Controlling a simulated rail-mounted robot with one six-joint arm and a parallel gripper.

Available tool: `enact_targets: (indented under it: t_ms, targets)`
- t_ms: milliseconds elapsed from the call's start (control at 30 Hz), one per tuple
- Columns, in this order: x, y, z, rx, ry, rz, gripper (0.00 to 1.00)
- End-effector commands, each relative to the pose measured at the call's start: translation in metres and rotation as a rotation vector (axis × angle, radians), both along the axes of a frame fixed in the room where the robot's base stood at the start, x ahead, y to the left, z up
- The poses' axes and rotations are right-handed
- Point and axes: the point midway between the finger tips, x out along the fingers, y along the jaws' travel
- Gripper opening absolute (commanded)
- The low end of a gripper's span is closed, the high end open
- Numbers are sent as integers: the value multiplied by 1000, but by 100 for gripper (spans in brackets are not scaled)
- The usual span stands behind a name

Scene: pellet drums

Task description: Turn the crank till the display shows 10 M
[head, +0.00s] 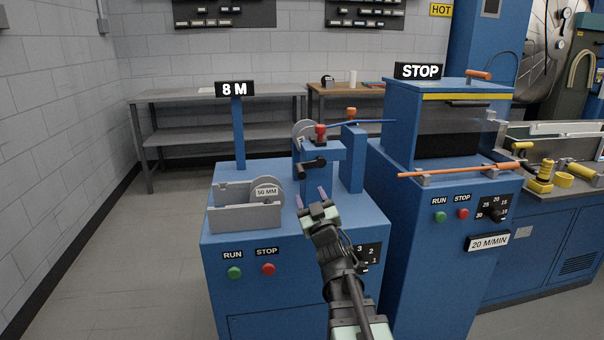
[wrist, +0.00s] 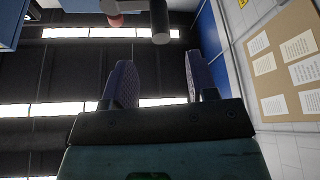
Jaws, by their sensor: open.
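The display (head: 235,89) on a blue post reads 8 M. A black crank (head: 312,165) sits on the front of a blue upright on the low blue machine, below a red knob (head: 320,130). My gripper (head: 311,197) is open and empty, its fingers pointing up just below the crank and apart from it. In the wrist view, the two fingers (wrist: 158,82) stand apart with nothing between them. A dark rounded bar end, which looks like the crank handle (wrist: 160,22), is just beyond the fingertips; the red knob (wrist: 114,19) is left of it.
A grey holder (head: 245,217) with a disc marked 50 MM stands left of the crank. Green and red buttons (head: 268,269) and a numbered dial are on the machine's front. The taller blue machine (head: 440,200) with a STOP sign (head: 418,71) and an orange rod (head: 455,170) stands close at right.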

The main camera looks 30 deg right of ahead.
Motion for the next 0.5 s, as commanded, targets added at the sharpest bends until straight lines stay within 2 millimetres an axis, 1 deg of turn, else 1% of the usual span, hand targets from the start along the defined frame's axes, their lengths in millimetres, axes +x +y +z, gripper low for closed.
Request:
enact_targets:
  t_ms: [33, 167, 300, 400, 500]
  targets:
    - [9, -2, 6, 1, 0, 0, 53]
    - [36, -6, 18, 0, 0, 1, 53]
    - [67, -11, 30, -1, 1, -1, 53]
    - [83, -14, 36, 1, 1, -1, 53]
    - [91, -14, 37, 0, 1, -2, 53]
